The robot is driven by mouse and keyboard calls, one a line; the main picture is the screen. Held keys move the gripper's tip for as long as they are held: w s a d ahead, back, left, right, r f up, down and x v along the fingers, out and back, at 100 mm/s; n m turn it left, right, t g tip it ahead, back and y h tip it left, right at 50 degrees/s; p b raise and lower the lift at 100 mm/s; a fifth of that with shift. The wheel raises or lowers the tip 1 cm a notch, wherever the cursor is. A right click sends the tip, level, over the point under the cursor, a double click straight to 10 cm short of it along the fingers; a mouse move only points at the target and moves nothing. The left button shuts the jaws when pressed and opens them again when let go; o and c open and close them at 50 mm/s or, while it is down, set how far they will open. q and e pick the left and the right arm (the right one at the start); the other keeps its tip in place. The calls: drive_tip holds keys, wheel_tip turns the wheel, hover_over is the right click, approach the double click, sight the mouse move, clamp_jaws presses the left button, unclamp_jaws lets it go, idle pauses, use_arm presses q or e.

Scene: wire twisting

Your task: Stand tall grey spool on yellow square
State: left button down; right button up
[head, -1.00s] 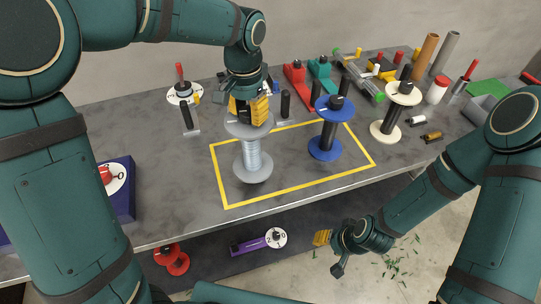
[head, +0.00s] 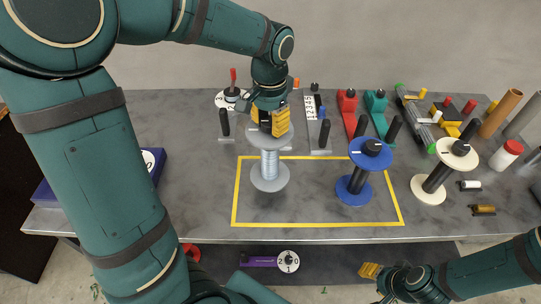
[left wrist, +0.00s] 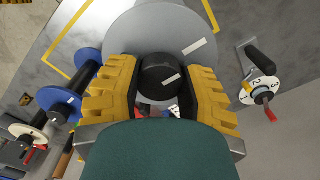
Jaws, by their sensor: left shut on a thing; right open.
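The tall grey spool (head: 269,165) is upright inside the left part of the yellow square outline (head: 320,223). My left gripper (head: 272,122) comes from above and is shut on the spool's black top knob (left wrist: 162,76). In the left wrist view the yellow finger pads sit on both sides of the knob, with the grey top flange (left wrist: 140,30) behind it. I cannot tell whether the spool's base touches the table. My right gripper (head: 374,283) is open and empty, low in front of the table's front edge.
A blue spool (head: 356,178) stands inside the outline's right part. A cream spool (head: 438,175) stands right of the outline. Tools with black handles and red and teal clamps (head: 376,108) line the back. The table is bare between the outline and the blue box (head: 150,162).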

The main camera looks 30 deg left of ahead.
use_arm(q)
drive_tip(key=shift+f+b, duration=0.45)
drive_tip(key=shift+f, duration=2.75)
drive_tip(key=shift+f, duration=0.15)
drive_tip(key=c, duration=0.6)
unclamp_jaws()
drive_tip(key=shift+r, duration=0.25)
wheel_tip(320, 180, up, 12)
drive_tip(key=shift+d+f+p, duration=0.1)
drive_tip(key=shift+p, duration=0.9)
